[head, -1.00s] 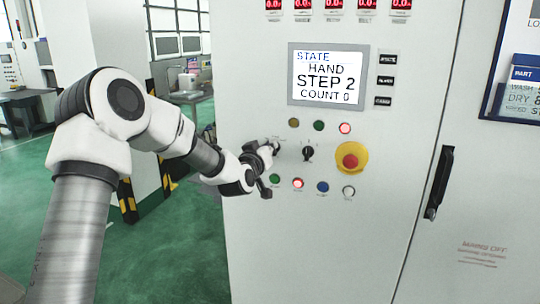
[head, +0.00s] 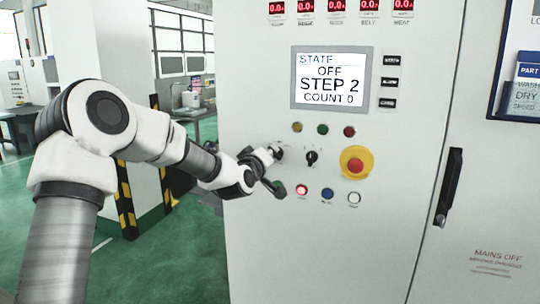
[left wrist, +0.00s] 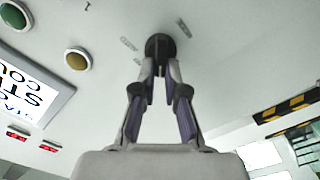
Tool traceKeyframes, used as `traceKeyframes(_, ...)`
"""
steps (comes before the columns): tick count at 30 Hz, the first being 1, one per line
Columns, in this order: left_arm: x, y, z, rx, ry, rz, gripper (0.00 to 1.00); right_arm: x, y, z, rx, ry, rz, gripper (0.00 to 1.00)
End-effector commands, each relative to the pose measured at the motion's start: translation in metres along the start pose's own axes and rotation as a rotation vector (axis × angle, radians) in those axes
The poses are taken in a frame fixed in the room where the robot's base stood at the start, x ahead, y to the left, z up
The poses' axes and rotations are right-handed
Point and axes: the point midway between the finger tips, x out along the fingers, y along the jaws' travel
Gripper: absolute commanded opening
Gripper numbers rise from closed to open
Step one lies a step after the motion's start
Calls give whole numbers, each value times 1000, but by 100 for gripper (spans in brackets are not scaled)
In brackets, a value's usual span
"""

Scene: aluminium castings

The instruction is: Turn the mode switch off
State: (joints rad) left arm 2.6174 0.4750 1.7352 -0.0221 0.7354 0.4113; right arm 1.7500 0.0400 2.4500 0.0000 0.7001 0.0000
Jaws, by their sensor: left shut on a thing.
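The mode switch is a dark round knob (left wrist: 160,45) on the grey cabinet front, seen at the top middle of the left wrist view. My left gripper (left wrist: 159,68) is shut on it, one finger on each side. In the head view my left gripper (head: 272,155) reaches the panel from the left and mostly hides this knob. The display (head: 331,78) reads STATE OFF, STEP 2, COUNT 0. My right gripper is not in view.
A second black selector (head: 312,158) and a red emergency stop on a yellow plate (head: 356,162) lie right of the gripper. Lamps and buttons sit above and below, with a lit red one (head: 301,191). A black door handle (head: 448,187) is further right.

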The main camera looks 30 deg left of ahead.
Motion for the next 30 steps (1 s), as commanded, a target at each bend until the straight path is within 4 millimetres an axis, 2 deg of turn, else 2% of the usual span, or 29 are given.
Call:
traceKeyframes(6, 0, -1, 1, 0, -3, -2, 0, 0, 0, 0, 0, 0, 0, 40)
traceKeyframes(7, 0, -1, 1, 1, -3, -2, 22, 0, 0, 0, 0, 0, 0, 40)
traceKeyframes(8, 0, -1, 1, 1, -3, -2, 32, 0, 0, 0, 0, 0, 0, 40)
traceKeyframes(9, 0, -1, 1, 1, -3, -2, 36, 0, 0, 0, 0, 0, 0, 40)
traceKeyframes(17, 0, 0, 0, 1, -1, -1, 36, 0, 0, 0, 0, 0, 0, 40)
traceKeyframes(20, -7, -1, 1, 0, -2, -1, 36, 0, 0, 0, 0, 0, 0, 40)
traceKeyframes(23, -23, 0, 0, -2, -2, -1, 36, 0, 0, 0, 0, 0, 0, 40)
traceKeyframes(30, -85, 0, 0, -4, -3, 0, 36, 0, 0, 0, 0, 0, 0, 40)
